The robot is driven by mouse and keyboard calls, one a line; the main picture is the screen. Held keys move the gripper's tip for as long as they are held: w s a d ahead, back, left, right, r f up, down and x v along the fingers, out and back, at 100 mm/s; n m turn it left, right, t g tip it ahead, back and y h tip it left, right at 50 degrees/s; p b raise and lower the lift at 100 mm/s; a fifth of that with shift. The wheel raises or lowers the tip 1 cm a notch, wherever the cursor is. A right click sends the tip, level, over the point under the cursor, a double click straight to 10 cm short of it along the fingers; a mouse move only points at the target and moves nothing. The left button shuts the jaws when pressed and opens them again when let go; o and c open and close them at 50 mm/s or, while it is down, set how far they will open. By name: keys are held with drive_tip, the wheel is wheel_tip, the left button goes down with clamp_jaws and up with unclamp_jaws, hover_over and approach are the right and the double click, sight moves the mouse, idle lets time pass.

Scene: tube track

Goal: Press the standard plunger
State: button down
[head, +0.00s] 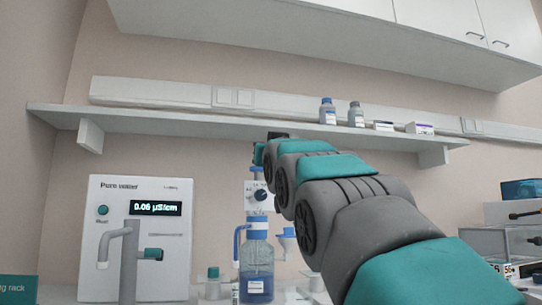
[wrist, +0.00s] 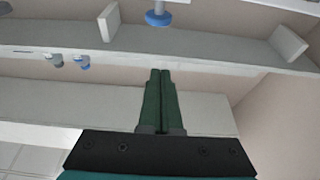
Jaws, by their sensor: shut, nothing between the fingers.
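A clear bottle (head: 256,288) with blue liquid stands on the bench in the head view. A white dispenser with a dark knob (head: 257,195) and a blue collar is on top of it. Its blue plunger top shows just beside my arm's far end in the head view (head: 257,170). In the wrist view, which is upside down, a blue plunger disc (wrist: 158,18) on a pale stem is at the top edge. My gripper (wrist: 160,72) is shut and empty, its green fingertips apart from the disc in the picture. The fingers are mostly hidden by my arm in the head view.
A pure water unit (head: 137,240) stands left of the bottle. A wall shelf (head: 180,122) with small bottles (head: 327,112) and boxes runs behind the arm. Cabinets (head: 400,30) hang above. A blue funnel-shaped item (head: 287,234) stands right of the bottle.

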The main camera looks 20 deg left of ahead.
sight(257, 169)
drive_tip(key=shift+p+x, duration=2.05)
drive_tip(key=shift+x, duration=2.55)
drive_tip(key=shift+f+b, duration=0.6)
drive_tip(key=shift+f, duration=1.55)
